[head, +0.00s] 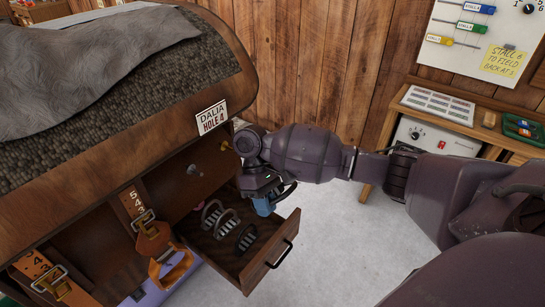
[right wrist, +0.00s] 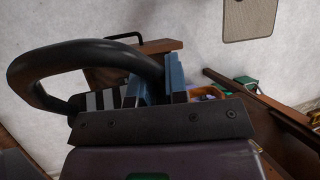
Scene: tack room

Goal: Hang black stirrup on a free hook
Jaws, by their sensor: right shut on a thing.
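My right gripper (head: 264,204), with blue fingers, is shut on the black stirrup (head: 287,190) above the open drawer. In the right wrist view the black stirrup (right wrist: 85,52) shows as a thick dark loop beside the blue fingers (right wrist: 158,82), with its striped tread below left. A round metal knob or hook end (head: 193,169) and a brass-coloured one (head: 226,146) stick out of the wooden stand's panel, left of the gripper, and nothing is seen hanging on them. My left gripper is not in view.
The open drawer (head: 271,268) holds several stirrups (head: 246,238). Numbered orange straps (head: 133,204) hang on the stand, one with an orange stirrup (head: 178,268). A sign (head: 211,117) is above the drawer. A wooden desk (head: 450,118) stands at right; pale floor is clear between.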

